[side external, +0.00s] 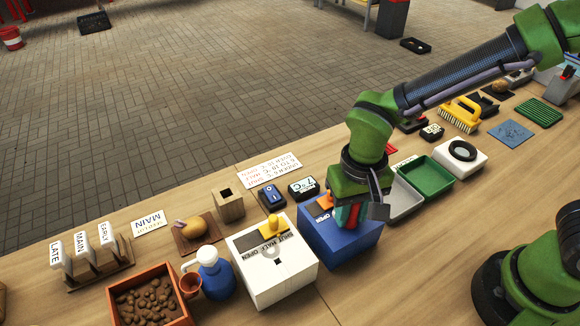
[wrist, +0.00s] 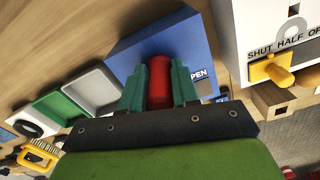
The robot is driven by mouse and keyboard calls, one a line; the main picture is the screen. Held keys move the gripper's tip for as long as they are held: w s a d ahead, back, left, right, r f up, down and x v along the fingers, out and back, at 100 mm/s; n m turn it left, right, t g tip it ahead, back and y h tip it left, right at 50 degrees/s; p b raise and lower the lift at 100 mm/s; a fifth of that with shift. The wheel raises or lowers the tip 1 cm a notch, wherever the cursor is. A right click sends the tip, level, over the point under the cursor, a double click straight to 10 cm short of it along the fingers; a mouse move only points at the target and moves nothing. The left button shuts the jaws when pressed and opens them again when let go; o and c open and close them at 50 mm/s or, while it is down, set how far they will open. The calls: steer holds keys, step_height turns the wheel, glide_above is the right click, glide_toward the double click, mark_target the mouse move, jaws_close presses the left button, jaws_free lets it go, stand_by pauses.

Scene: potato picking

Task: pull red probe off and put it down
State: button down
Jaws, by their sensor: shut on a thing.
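The red probe (wrist: 159,80) stands between the two green fingers of my gripper (wrist: 159,88) in the wrist view, with a finger against each side. My gripper is shut on it, over the top of the blue box (wrist: 130,45). In the side view, my gripper (side external: 350,212) is down at the blue box (side external: 335,245), and a bit of the red probe (side external: 341,216) shows under it. The probe's lower end is hidden, so I cannot tell whether it is still seated in the box.
A white box (side external: 270,270) with a yellow lever stands close on the left. Grey (side external: 405,208) and green (side external: 428,183) trays lie on the right. A potato (side external: 193,229) rests on a brown board; a crate of small potatoes (side external: 122,293) is at the front left.

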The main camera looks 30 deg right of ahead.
steer(key=shift+r, duration=3.7)
steer(key=shift+r, duration=0.1)
steer(key=shift+r, duration=1.45)
steer(key=shift+r, duration=1.5)
steer(key=shift+r, duration=1.5)
steer(key=shift+r, duration=0.1)
